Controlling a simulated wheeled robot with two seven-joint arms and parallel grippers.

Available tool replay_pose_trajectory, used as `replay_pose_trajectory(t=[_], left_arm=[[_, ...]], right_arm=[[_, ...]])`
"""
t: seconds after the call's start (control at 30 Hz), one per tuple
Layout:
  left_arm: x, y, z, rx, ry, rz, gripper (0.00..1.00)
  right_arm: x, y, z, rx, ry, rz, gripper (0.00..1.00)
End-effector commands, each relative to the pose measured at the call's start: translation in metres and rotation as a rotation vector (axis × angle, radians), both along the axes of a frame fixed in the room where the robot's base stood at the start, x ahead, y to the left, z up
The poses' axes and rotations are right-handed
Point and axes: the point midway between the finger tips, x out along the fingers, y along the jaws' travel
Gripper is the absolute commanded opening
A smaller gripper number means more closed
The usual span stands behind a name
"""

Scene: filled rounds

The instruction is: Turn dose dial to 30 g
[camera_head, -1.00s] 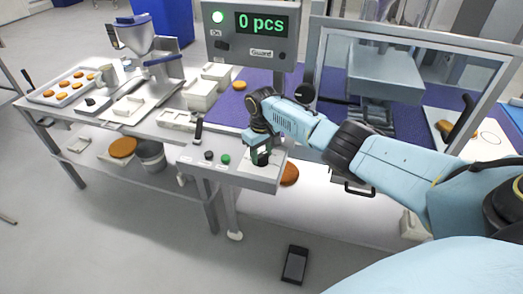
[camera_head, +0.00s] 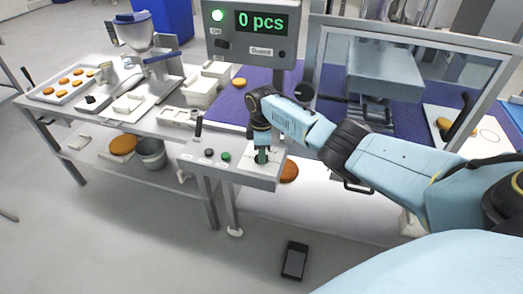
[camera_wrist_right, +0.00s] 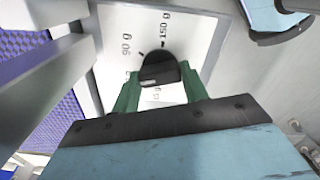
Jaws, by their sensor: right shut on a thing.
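The dose dial (camera_wrist_right: 158,66) is a black round knob on a pale plate in the right wrist view. Printed labels "90 g" and "150 g" show around it. Another label below it is partly hidden, and I cannot read its number. A small pale mark shows on the knob's lower left. My right gripper (camera_wrist_right: 160,88) is shut on the dial, with one green finger on each side. In the head view my right gripper (camera_head: 262,155) points down at the right part of the grey control panel (camera_head: 225,176), and hides the dial. My left gripper is not in view.
A green button (camera_head: 226,156), a dark button (camera_head: 209,153) and an upright black lever (camera_head: 198,126) sit left of my gripper. A clear-sided machine frame (camera_head: 318,60) stands behind my arm.

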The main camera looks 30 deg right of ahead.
Motion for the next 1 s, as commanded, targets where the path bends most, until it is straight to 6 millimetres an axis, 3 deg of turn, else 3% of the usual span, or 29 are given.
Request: replay_pose_trajectory(t=[0.4, 0.93, 0.97, 1.0], left_arm=[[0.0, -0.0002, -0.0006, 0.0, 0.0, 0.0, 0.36], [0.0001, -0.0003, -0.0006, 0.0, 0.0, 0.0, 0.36], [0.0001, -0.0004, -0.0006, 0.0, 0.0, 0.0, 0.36], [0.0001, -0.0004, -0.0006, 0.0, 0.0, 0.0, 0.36]], right_arm=[[0.001, 0.0006, 0.0012, 0.002, -0.003, 0.172, 0.21], [0.0011, 0.0009, 0.0014, 0.002, -0.003, 0.19, 0.21], [0.0011, 0.0009, 0.0014, 0.002, -0.003, 0.19, 0.48], [0.0011, 0.0009, 0.0013, 0.002, -0.003, 0.19, 0.53]])
